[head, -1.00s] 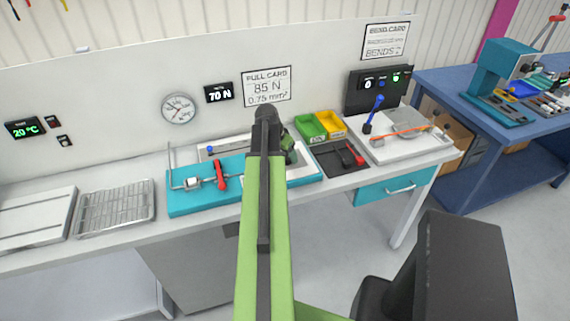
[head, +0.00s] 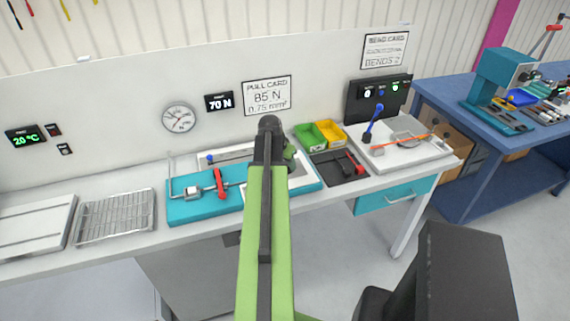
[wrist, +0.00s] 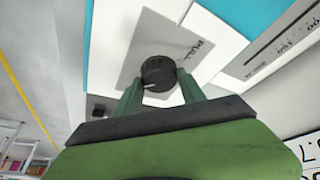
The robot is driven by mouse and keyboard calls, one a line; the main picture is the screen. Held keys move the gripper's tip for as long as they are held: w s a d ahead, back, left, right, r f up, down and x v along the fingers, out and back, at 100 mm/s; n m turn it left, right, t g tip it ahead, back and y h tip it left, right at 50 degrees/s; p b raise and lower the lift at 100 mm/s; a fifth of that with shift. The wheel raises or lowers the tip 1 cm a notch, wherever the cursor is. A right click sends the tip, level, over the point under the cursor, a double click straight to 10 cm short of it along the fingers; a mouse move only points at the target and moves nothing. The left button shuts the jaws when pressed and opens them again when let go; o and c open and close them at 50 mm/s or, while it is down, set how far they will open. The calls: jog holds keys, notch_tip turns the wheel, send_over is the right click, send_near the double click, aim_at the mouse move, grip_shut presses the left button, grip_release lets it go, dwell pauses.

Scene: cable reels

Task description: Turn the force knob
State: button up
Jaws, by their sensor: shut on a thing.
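The force knob (wrist: 158,72) is a round black knob with a pale mark, standing on a light panel lettered PULL in the wrist view. My gripper (wrist: 158,82) is shut on it, with one green finger at each side. In the head view my gripper (head: 290,155) is partly behind my arm at the teal pull tester (head: 205,210), and the knob is hidden there. The black force display (head: 219,102) reads 70 N. The pull card (head: 267,95) beside it reads 85 N, 0.75 mm².
A round gauge (head: 179,117) is on the back panel. Green bin (head: 310,137) and yellow bin (head: 332,132) stand right of my gripper, near a dark tray (head: 336,172) with a red-handled tool. A wire rack (head: 115,215) lies at left. A bend fixture (head: 400,150) stands farther right.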

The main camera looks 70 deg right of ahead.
jog(key=o, duration=1.4)
jog(key=shift+c, duration=0.2)
jog(key=p+v, duration=1.6)
jog(key=v, duration=0.1)
jog(key=shift+r, duration=0.15)
jog(key=shift+a, duration=0.1)
